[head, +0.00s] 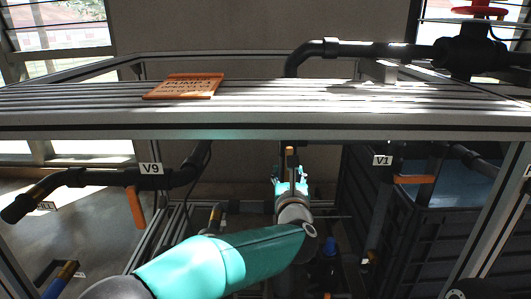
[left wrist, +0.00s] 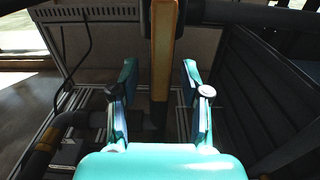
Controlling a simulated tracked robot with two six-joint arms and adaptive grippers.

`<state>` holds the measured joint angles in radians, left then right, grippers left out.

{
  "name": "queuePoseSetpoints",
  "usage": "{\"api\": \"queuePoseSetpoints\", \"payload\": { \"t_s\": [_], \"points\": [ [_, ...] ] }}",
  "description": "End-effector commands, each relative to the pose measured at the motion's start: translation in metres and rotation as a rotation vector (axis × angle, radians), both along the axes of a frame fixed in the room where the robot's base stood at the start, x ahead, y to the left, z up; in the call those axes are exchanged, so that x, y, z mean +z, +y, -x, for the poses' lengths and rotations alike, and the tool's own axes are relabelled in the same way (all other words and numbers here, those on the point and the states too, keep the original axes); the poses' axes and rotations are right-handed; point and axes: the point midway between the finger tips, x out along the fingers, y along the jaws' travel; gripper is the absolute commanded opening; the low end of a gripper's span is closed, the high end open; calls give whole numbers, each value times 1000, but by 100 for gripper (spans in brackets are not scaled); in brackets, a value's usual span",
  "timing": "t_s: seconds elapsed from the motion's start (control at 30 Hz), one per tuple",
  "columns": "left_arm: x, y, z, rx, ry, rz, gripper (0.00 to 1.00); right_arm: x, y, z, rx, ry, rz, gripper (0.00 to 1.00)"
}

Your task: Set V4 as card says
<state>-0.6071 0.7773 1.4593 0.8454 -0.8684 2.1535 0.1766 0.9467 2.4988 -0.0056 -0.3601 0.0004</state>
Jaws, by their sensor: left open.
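An orange card (head: 183,87) headed "PUMP 1" lies on the slatted metal shelf; its smaller lines are not legible. No V4 label can be read in either view. My left gripper (head: 291,183) is turquoise and reaches away under the shelf, open. An upright orange handle (left wrist: 166,45) stands between and beyond its fingers in the left wrist view; its upper part also shows in the head view (head: 290,158). The fingers (left wrist: 160,82) show gaps on both sides of the handle. My right gripper is not in view.
The slatted shelf (head: 300,95) spans above my left arm. The V9 valve's orange handle (head: 135,207) hangs down at left. The V1 valve's orange handle (head: 414,179) lies level at right, by a dark crate (head: 440,225).

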Motion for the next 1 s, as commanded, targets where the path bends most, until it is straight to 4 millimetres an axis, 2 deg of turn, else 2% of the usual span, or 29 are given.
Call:
{"api": "queuePoseSetpoints", "payload": {
  "t_s": [0.5,0.63,1.0],
  "points": [
    [1,-1,59,-2,-1,-1,46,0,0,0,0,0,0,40],
    [1,0,66,-1,-2,-1,46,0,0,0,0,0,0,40],
    [1,0,69,-1,-1,0,46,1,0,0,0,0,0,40]
  ]
}}
